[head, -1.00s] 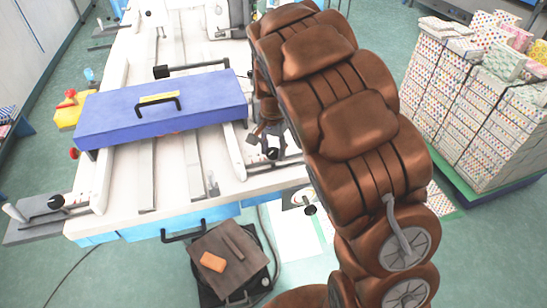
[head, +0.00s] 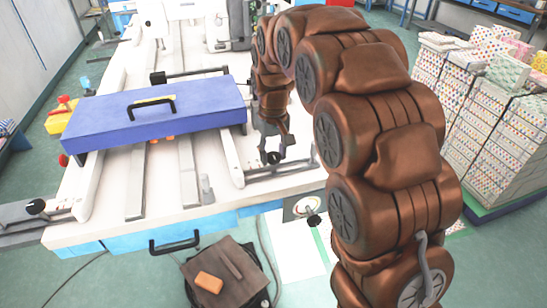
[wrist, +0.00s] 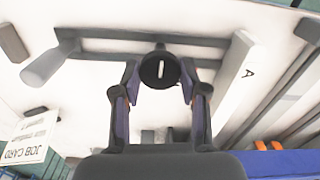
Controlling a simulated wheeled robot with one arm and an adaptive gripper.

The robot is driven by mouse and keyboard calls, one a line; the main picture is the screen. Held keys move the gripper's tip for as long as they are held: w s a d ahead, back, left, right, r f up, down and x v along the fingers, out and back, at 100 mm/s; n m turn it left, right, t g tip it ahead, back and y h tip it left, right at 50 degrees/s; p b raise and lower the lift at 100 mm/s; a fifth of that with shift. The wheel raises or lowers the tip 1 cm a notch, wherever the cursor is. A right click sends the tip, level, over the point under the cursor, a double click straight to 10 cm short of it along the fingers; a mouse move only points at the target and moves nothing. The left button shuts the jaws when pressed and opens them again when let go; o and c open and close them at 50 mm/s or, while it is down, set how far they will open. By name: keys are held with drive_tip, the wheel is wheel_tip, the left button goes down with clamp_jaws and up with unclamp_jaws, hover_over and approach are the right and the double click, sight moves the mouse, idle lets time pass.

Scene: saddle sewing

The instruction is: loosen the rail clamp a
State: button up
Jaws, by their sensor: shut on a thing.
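The rail clamp a has a round black knob (wrist: 160,70) with a pale line on its face, in the upper middle of the wrist view. Beside it, a white rail (wrist: 243,72) carries the letter A. In the head view the knob (head: 273,157) sits at the table's front right. My gripper (wrist: 160,82) is shut on the knob, one finger at each side. In the head view my gripper (head: 273,149) comes down onto it from above. A grey bar (wrist: 110,47) runs behind the knob in the wrist view.
A blue box (head: 155,115) with a black handle lies across the rails, left of my arm. Another black knob (head: 36,206) is at the table's left front. A job card (wrist: 30,140) shows in the wrist view. Stacked patterned boxes (head: 490,120) stand at right.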

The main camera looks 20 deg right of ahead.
sight(273, 155)
drive_tip(key=shift+n+b, duration=0.45)
drive_tip(key=shift+n, duration=1.05)
drive_tip(key=o, duration=1.1)
drive_tip(key=shift+o, duration=0.2)
drive_tip(key=shift+r, duration=0.1)
wheel_tip(273, 155, up, 12)
